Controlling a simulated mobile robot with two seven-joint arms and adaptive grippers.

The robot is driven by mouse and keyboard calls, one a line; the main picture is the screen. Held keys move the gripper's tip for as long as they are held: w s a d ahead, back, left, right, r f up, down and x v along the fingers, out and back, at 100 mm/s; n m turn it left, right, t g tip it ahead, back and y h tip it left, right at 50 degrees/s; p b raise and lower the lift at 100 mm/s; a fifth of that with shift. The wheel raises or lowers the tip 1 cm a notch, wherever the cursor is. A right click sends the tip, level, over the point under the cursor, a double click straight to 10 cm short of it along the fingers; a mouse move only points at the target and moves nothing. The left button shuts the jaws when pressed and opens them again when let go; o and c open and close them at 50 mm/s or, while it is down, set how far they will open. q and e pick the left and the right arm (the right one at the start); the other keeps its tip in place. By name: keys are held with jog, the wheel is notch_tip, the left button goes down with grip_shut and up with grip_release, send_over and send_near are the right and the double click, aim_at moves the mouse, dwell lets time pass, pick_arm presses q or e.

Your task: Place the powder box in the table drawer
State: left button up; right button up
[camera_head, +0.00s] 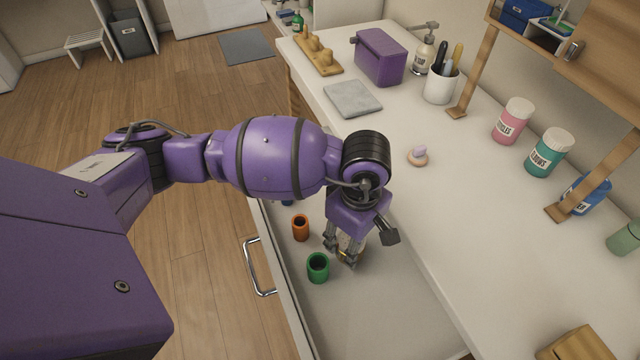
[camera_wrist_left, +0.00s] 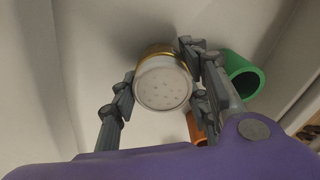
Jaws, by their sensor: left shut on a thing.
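The powder box, a round container with a pale dotted top and a gold side (camera_wrist_left: 162,82), is between the fingers of my left gripper (camera_wrist_left: 160,88) in the left wrist view. In the head view my left gripper (camera_head: 343,250) points down inside the open table drawer (camera_head: 375,310), and the box (camera_head: 346,243) is mostly hidden by the fingers. The gripper is shut on the box. I cannot tell whether the box touches the drawer floor. My right gripper is not in view.
A green cup (camera_head: 318,267) and an orange cup (camera_head: 300,228) stand in the drawer left of my gripper. The drawer's front has a metal handle (camera_head: 258,268). The white tabletop (camera_head: 440,200) lies to the right, with jars and a purple box (camera_head: 380,58). The drawer's near part is clear.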

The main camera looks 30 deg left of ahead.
pick_arm(q)
jog(key=shift+w+r, duration=0.15)
jog(key=shift+r, duration=0.05)
jog(key=o, duration=1.2)
jog(key=shift+f, duration=0.15)
notch_tip(320, 180, up, 12)
jog(key=shift+r, duration=0.2)
